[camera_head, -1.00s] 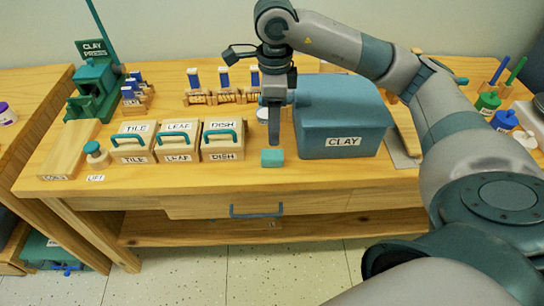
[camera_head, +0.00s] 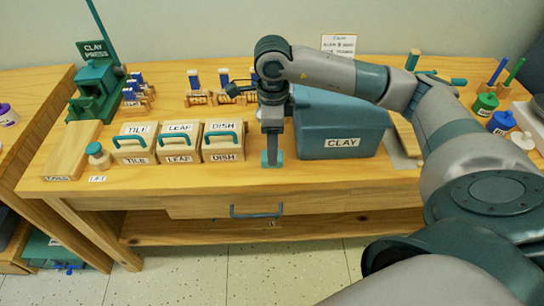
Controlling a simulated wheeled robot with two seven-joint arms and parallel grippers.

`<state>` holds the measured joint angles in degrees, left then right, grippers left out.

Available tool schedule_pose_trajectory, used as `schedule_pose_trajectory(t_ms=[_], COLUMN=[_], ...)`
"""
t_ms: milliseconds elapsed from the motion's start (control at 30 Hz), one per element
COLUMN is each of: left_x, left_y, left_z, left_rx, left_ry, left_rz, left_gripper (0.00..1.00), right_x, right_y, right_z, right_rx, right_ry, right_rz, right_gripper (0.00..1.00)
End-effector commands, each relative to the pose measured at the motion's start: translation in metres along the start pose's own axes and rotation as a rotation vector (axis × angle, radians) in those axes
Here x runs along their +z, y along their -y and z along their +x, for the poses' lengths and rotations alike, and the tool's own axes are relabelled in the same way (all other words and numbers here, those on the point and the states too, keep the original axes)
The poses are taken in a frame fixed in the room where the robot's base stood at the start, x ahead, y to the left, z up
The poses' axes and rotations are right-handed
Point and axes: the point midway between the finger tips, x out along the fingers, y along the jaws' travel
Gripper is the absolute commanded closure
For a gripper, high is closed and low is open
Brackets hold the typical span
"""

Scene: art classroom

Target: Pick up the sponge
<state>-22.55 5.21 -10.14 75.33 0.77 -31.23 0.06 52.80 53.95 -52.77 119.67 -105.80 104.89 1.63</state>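The sponge, a small teal block (camera_head: 265,159), lies on the wooden table near its front edge, between the DISH box and the blue CLAY bin. My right gripper (camera_head: 272,160) points straight down at the sponge. A finger covers the middle of the sponge, with teal showing on both sides of it. The fingers line up one behind the other in this view, so their gap and any contact are hidden. My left gripper is not in view.
The CLAY bin (camera_head: 343,143) stands close to the right of the gripper. The TILE (camera_head: 135,158), LEAF (camera_head: 179,156) and DISH (camera_head: 223,155) boxes stand to the left. A drawer handle (camera_head: 256,212) sits below the table edge.

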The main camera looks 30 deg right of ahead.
Motion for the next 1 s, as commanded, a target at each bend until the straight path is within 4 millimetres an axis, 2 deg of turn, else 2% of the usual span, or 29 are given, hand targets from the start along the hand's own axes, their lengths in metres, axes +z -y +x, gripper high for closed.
schedule_pose_trajectory(t_ms=[100, 267, 767, 933, 1000], left_x=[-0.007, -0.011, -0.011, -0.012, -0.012], left_y=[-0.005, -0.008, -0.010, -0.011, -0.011], left_z=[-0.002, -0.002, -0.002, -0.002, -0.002], left_rx=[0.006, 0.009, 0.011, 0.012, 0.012], left_ry=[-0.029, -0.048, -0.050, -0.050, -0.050], left_rz=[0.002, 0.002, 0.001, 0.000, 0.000], left_gripper=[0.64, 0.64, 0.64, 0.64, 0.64], right_x=[0.001, 0.001, 0.002, 0.002, 0.002], right_y=[-0.001, -0.001, 0.000, 0.000, 0.000], right_z=[0.015, 0.029, 0.030, 0.030, 0.030], right_rx=[0.003, 0.001, 0.000, 0.000, 0.000], right_ry=[-0.003, -0.001, 0.000, 0.000, 0.000], right_rz=[0.000, 0.000, 0.000, 0.000, 0.000], right_gripper=[0.43, 0.43, 0.43, 0.84, 0.87])
